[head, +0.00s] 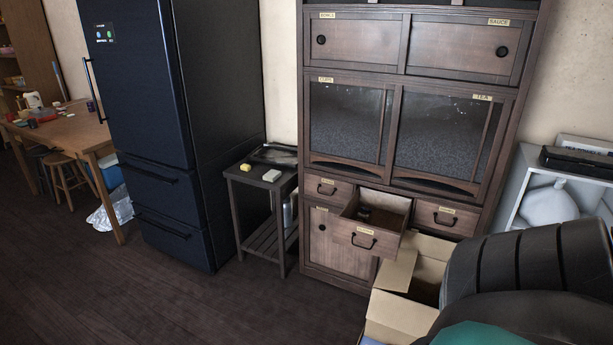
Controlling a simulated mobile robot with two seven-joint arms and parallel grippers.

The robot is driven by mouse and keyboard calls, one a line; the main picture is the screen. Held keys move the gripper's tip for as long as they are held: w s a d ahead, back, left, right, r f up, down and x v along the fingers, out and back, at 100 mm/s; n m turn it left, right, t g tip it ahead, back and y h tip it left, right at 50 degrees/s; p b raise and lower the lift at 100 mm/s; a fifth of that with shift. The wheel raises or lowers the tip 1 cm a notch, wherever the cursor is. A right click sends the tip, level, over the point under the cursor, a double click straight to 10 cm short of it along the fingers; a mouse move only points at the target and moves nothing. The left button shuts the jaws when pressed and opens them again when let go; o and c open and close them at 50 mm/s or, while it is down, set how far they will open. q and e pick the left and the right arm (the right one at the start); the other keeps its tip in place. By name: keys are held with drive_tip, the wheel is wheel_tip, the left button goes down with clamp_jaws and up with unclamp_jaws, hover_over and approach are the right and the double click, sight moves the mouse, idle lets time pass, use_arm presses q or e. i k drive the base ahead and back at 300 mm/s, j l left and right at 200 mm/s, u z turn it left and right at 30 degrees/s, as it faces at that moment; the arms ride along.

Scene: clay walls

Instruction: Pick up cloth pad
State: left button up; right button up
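Two small pad-like items lie on the small dark side table (247,180) between the fridge and the cabinet. One is a yellow piece (246,167) near the table's left edge. The other is a pale beige block (271,175) to its right, apart from it. I cannot tell for sure which of them is the cloth pad. Neither of my grippers shows in the head view.
A dark tray (275,154) lies at the table's back. A dark blue fridge (150,90) stands left, a wooden cabinet (340,255) right with one drawer (376,238) pulled out. An open cardboard box (400,310) sits in front.

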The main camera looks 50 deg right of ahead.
sight(273, 175)
drive_tip(key=z, duration=1.8)
drive_tip(key=i+j+z, duration=0.1)
drive_tip(key=z, duration=0.25)
drive_tip(key=i+j+z, duration=0.1)
drive_tip(key=z, duration=0.25)
drive_tip(key=j+z, duration=0.35)
drive_tip(key=i+j+z, duration=0.1)
drive_tip(key=j+z, duration=0.15)
drive_tip(key=j, duration=0.15)
drive_tip(key=i+j+z, duration=0.1)
drive_tip(key=j+z, duration=0.15)
drive_tip(key=j, duration=0.15)
drive_tip(key=j+z, duration=0.35)
drive_tip(key=j, duration=1.5)
